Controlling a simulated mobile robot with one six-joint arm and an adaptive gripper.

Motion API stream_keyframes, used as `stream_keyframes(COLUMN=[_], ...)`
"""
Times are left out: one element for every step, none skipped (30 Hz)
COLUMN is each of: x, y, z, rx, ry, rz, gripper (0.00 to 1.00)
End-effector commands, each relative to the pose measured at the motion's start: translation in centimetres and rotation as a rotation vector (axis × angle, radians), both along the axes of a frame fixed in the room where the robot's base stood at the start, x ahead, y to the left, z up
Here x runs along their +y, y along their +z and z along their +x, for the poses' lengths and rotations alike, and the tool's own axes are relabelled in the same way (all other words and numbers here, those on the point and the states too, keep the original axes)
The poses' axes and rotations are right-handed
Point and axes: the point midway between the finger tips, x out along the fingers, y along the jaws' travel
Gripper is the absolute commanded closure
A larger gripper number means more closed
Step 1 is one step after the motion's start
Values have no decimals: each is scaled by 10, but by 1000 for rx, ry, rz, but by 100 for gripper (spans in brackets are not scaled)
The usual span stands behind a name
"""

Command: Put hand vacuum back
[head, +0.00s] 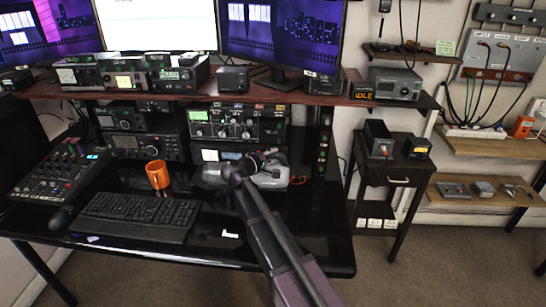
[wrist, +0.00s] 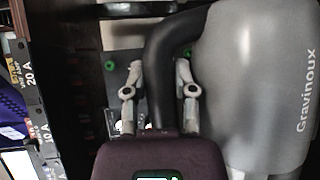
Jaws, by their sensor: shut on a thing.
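The hand vacuum (wrist: 255,90) fills the right of the wrist view, a grey body marked "Gravinoux" with a black curved handle. My gripper (wrist: 158,85) is shut on that handle (wrist: 160,60), with one finger on each side. In the head view my gripper (head: 262,160) is over the back of the black desk, below the shelf of radios. Pale grey parts of the vacuum (head: 272,179) show around it there, partly hidden by my arm. I cannot tell whether the vacuum touches the desk.
An orange mug (head: 157,175), a keyboard (head: 136,214) and a mixer (head: 58,172) stand to the left on the desk (head: 200,243). Radios (head: 237,124) stand close behind my gripper. A small side table (head: 395,175) and wall shelves (head: 485,188) are at the right.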

Motion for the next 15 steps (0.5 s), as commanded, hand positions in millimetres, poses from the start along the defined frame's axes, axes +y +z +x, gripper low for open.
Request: stream_keyframes(x=[0, 0, 0, 0, 0, 0, 0, 0, -1, -1, -1, -1, -1, -1, -1], y=[-2, -3, -5, -7, -8, -11, -13, -15, -18, -20, -23, -25, -27, -29, -30], z=[0, 0, 0, 0, 0, 0, 0, 0, 0, 0, 0, 0, 0, 0, 0], rx=[-3, -3, -3, -3, -3, -3, -3, -3, -3, -3, -3, -3, -3, -3, -3], ry=[0, 0, 0, 0, 0, 0, 0, 0, 0, 0, -1, -1, -1, -1, -1], rz=[0, 0, 0, 0, 0, 0, 0, 0, 0, 0, 0, 0, 0, 0, 0], gripper=[100, 100, 100, 100, 100, 100, 100, 100, 100, 100, 100, 100, 100, 100, 100])
